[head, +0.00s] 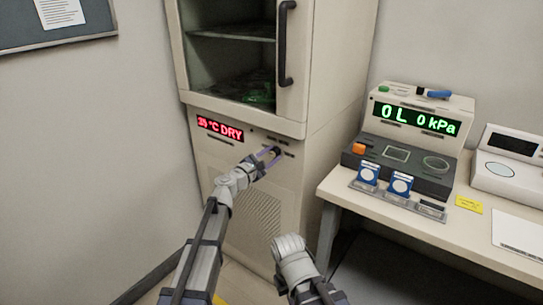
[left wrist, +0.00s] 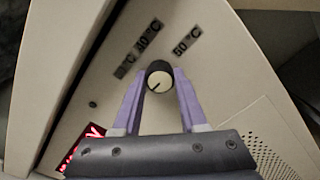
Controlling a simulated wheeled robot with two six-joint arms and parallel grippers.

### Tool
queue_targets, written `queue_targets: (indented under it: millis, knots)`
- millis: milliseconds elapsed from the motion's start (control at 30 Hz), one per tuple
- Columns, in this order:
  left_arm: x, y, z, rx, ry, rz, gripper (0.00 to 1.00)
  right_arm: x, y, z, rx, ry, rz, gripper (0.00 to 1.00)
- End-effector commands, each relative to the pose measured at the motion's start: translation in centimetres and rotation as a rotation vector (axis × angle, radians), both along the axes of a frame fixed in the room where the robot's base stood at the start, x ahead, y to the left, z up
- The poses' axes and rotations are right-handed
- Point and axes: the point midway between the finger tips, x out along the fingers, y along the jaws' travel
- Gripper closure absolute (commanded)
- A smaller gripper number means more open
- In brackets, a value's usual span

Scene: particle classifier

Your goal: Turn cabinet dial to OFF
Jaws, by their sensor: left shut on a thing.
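The cabinet dial (left wrist: 159,80) is a small round knob with a pale face, a dark rim and a dark pointer line toward the lower left in the left wrist view. I cannot make out an OFF label. The dial sits on the front panel of the beige cabinet (head: 232,163), right of the red display (head: 220,129) reading DRY. My left gripper (head: 273,153) is shut on the dial, its purple fingers (left wrist: 157,82) on either side. My right gripper is not in view.
Above the panel is the cabinet's glazed door with a dark handle (head: 286,45). To the right, a table (head: 345,190) carries a device with a green display (head: 417,118), blue-topped items, a white instrument and a yellow note (head: 469,204).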

Motion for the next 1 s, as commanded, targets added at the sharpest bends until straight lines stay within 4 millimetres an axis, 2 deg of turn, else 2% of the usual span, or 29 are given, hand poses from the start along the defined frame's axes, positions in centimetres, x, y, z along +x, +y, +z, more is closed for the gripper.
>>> queue_targets:
  millis: [33,67,300,667,833,1000]
  knots:
    - [-0.1,0.0,0.0,0.000,0.001,-0.001,1.00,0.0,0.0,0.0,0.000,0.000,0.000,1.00]
    - [-0.1,0.0,0.0,0.000,0.001,-0.001,0.56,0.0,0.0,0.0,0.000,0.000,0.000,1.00]
    - [-0.1,0.0,0.0,-0.001,0.001,0.000,0.29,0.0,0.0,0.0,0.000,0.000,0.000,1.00]
    - [-0.4,0.2,0.0,0.000,0.000,0.000,0.28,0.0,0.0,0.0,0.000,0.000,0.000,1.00]
    - [-1.7,1.2,0.0,0.000,0.000,0.003,0.28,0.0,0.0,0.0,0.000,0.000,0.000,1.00]
    - [-4.0,2.8,0.0,0.000,0.000,0.003,0.28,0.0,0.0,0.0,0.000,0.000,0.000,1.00]
